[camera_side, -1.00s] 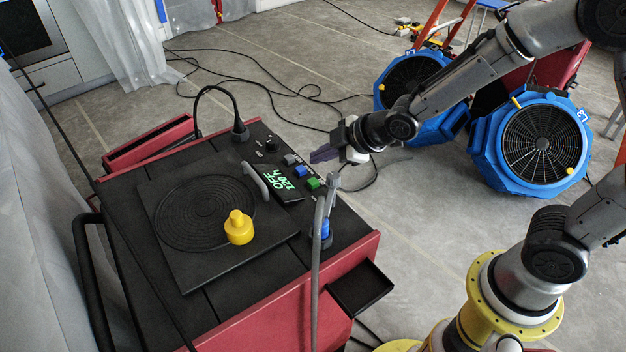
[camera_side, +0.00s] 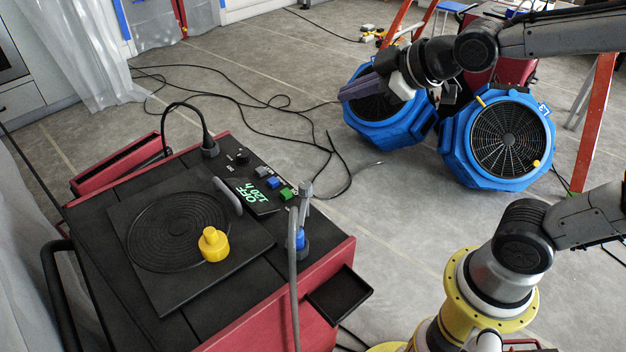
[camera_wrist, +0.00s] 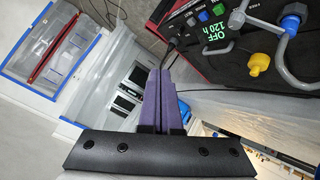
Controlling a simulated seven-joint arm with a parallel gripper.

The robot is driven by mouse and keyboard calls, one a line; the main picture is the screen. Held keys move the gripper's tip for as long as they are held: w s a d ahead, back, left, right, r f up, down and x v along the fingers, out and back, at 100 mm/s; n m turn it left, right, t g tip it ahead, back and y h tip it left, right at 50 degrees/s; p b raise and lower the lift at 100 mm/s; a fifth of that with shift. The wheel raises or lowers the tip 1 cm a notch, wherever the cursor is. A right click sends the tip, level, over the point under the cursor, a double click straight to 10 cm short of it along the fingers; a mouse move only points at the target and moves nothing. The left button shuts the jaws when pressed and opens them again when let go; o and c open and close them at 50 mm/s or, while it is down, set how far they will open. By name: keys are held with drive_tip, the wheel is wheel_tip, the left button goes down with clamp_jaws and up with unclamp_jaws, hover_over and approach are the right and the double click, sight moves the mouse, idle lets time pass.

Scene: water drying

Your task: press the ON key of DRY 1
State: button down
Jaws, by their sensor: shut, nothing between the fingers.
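The black machine on the red cart carries a small display (camera_side: 255,195) reading "OFF 120 h" in green; it also shows in the wrist view (camera_wrist: 219,34). Beside it sit a grey key (camera_side: 262,171), a blue key (camera_side: 273,182) and a green key (camera_side: 287,195). The green key shows in the wrist view (camera_wrist: 218,10) too. The key labels and the DRY 1 name are too small to read. My gripper (camera_side: 345,94) has purple fingers, shut and empty. It is in the air above and right of the panel, well apart from the keys, in front of a blue fan.
A yellow knobbed piece (camera_side: 213,246) stands on the black plate (camera_side: 175,295). A grey hose (camera_side: 294,285) with a blue fitting rises at the panel's front. A black plug (camera_side: 209,147) stands behind the knob. Blue fans (camera_side: 508,138) and loose cables lie on the floor.

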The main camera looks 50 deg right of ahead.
drive_tip(key=s+f+m+g, duration=0.2)
drive_tip(key=s+m, duration=0.1)
drive_tip(key=s, duration=0.5)
drive_tip(key=s+d+f+m+g, duration=0.1)
drive_tip(key=s+f+m+g, duration=0.2)
drive_tip(key=s, duration=0.6)
drive_tip(key=shift+s+m, duration=0.3)
drive_tip(key=shift+m, duration=0.1)
drive_tip(key=shift+f, duration=0.1)
